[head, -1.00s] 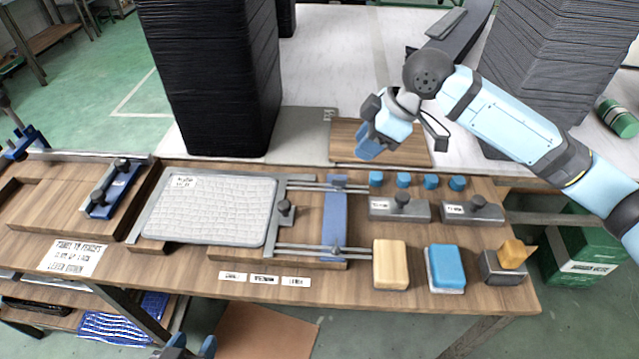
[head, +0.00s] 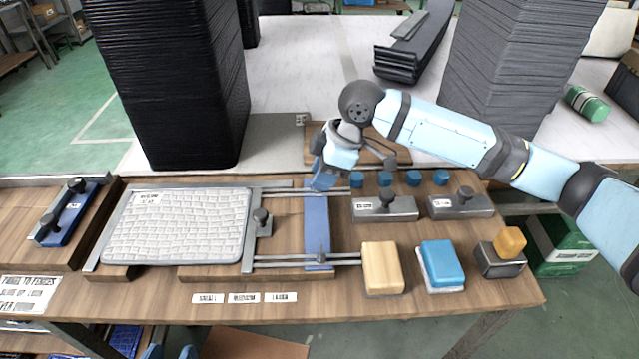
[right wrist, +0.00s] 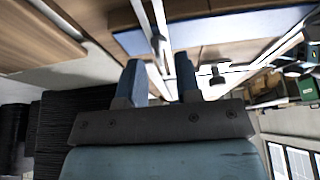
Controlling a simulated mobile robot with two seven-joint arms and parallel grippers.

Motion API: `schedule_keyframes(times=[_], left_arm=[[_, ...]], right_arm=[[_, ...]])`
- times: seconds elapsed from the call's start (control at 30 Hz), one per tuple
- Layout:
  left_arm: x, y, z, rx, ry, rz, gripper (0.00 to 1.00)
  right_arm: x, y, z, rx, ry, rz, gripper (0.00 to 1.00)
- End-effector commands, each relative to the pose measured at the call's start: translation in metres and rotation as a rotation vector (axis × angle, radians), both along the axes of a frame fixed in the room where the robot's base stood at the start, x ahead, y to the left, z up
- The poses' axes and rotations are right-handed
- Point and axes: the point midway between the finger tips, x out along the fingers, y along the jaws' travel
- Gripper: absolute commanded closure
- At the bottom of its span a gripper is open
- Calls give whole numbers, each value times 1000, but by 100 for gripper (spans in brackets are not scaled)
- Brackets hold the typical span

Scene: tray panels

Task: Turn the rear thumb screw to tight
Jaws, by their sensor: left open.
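The blue crossbar (head: 317,225) spans two metal rails right of the white textured panel (head: 175,228). My right gripper (head: 322,182) is at the bar's rear end, over the rear rail, and hides the rear thumb screw in the head view. In the right wrist view its blue fingers (right wrist: 158,75) are apart with nothing gripped. A dark knob, seemingly the rear thumb screw (right wrist: 158,42), shows just beyond the fingertips, over the rail; contact cannot be told. The front thumb screw (head: 321,257) stands upright on the front rail. My left gripper's open fingertips (head: 168,353) show at the bottom edge.
A dark clamp knob (head: 262,217) stands between the rails. Several blue pegs (head: 413,178), grey blocks with knobs (head: 387,208), a tan block (head: 382,268) and a blue block (head: 442,263) lie right. A black stack (head: 175,90) rises behind the panel.

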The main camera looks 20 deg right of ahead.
Motion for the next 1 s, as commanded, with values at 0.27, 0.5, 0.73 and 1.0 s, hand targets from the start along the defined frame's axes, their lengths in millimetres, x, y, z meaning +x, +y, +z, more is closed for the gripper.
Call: schedule_keyframes(times=[0.27,0.5,0.73,1.0], left_arm=[[3,-3,11,-24,-47,-6,46],[3,-4,12,-27,-50,-6,46],[3,-4,10,-26,-45,-8,46],[3,-2,11,-4,-19,-7,46]], right_arm=[[2,7,-16,1,0,0,69],[2,7,-16,1,0,0,74],[2,7,-16,1,0,0,100],[1,7,-13,0,1,-20,100]])
